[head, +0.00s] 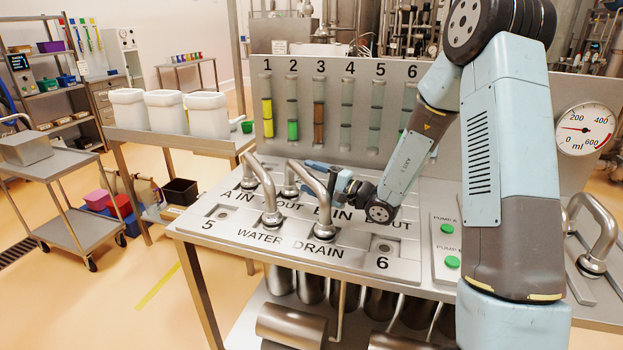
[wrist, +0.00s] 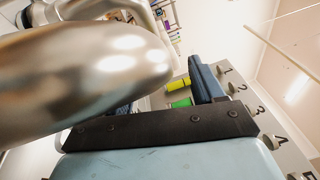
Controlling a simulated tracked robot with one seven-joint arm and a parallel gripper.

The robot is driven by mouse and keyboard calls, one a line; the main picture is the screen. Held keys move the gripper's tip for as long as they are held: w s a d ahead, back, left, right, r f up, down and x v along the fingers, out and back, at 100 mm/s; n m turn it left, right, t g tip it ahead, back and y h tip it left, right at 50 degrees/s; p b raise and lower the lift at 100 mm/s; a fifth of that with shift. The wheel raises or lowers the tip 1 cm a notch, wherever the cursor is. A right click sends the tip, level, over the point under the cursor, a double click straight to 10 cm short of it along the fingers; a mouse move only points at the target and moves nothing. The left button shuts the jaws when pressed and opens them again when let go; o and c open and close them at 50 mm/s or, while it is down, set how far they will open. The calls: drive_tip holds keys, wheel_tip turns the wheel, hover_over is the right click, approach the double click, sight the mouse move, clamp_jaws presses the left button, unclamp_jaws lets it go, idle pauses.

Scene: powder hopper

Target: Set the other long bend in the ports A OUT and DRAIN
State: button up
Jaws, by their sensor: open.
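One long steel bend (head: 261,183) stands upright with its feet at A IN and WATER. The other long bend (head: 315,185) stands to its right, its feet at the ports A OUT and DRAIN; both feet appear down on the deck, though full seating cannot be told. My gripper (head: 320,176) is open right beside the upper tube of this second bend. In the wrist view the bend (wrist: 90,75) fills the left side, close to the jaws, and hides most of one finger. The other blue finger (wrist: 205,80) stands clear. Whether the jaws touch the tube cannot be told.
The port deck (head: 222,233) also has ports 5 and 6, with B IN and B OUT partly behind my arm. Another steel bend (head: 594,232) stands at the right. Behind is the numbered tube panel (head: 333,68). White containers (head: 166,110) stand at the left back.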

drive_tip(key=v, duration=1.3)
drive_tip(key=shift+f, duration=0.1)
drive_tip(key=s+a+r+n+g+h, duration=0.25)
drive_tip(key=s+r+n+g, duration=0.2)
drive_tip(key=s, duration=0.45)
drive_tip(key=s+a+r+n+g+h, duration=0.25)
drive_tip(key=s+g, duration=0.35)
drive_tip(key=s, duration=0.3)
drive_tip(key=s+d+r+t+h, duration=0.3)
drive_tip(key=s+d+r+h, duration=0.1)
drive_tip(key=d+r+h, duration=0.1)
drive_tip(key=s+d+r+n+t+h, duration=0.1)
drive_tip(key=s+d+r+t+h, duration=0.2)
drive_tip(key=d, duration=0.5)
wheel_tip(320, 180, up, 2)
drive_tip(key=s+h, duration=0.1)
drive_tip(key=h, duration=0.2)
drive_tip(key=shift+s+d, duration=0.25)
drive_tip(key=shift+d, duration=0.05)
